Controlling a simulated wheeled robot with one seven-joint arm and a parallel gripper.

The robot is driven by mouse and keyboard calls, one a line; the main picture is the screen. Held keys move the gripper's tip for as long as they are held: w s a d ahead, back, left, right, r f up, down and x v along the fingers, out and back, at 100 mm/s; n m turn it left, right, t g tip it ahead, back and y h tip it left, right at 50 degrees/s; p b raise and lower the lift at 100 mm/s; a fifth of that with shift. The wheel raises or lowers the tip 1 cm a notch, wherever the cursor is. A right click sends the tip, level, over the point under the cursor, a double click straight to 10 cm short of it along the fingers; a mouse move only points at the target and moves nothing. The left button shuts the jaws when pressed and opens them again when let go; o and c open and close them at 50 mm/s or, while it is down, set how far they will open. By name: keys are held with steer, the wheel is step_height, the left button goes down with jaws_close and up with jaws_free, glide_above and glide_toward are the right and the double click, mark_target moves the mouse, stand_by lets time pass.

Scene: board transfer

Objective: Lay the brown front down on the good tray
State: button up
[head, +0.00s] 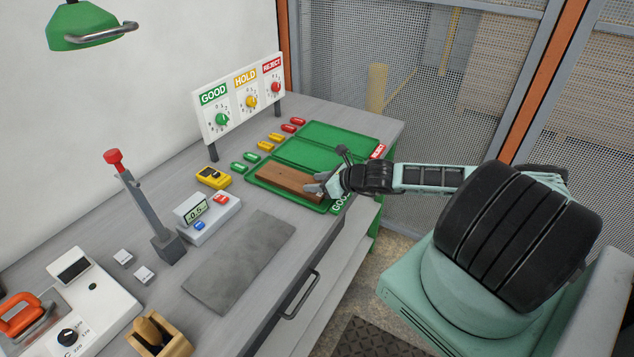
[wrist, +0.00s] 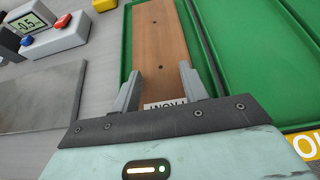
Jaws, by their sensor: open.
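The brown front (head: 288,181), a long wooden board, lies flat in the green good tray (head: 322,208), the nearest compartment of the tray row. In the wrist view the brown front (wrist: 160,40) shows two dark holes and a white label, partly hidden, reading FRONT upside down. My gripper (head: 318,188) is at the board's near right end. In the wrist view my gripper (wrist: 160,78) is open, one finger on each side of that end. I cannot tell whether the fingers touch the board. The good tray (wrist: 127,40) shows its green edge left of the board.
Another green compartment (head: 303,152) lies empty behind the board. A GOOD/HOLD/REJECT dial panel (head: 240,97) stands at the back. A grey mat (head: 240,262), a -0.5 display box (head: 207,217), a yellow meter (head: 213,177) and a red-knobbed lever (head: 140,205) are to the left.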

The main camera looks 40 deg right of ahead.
stand_by(0.4)
steer(key=shift+s+d, duration=0.3)
steer(key=shift+s, duration=0.4)
steer(key=shift+s+d, duration=0.25)
steer(key=shift+s, duration=0.45)
steer(key=shift+s+d+p, duration=0.2)
steer(key=shift+s+d, duration=0.05)
steer(key=shift+s, duration=0.5)
steer(key=shift+s+d+p, duration=0.2)
steer(key=shift+s+d, duration=0.05)
steer(key=shift+s, duration=0.45)
steer(key=o, duration=0.6)
steer(key=shift+c, duration=0.2)
step_height(320, 180, up, 6)
steer(key=s+p, duration=0.2)
steer(key=p, duration=0.3)
steer(key=shift+s+d+r+p, duration=0.2)
steer(key=shift+d+r+p, duration=0.1)
steer(key=shift+d, duration=0.15)
steer(key=shift+f, duration=0.1)
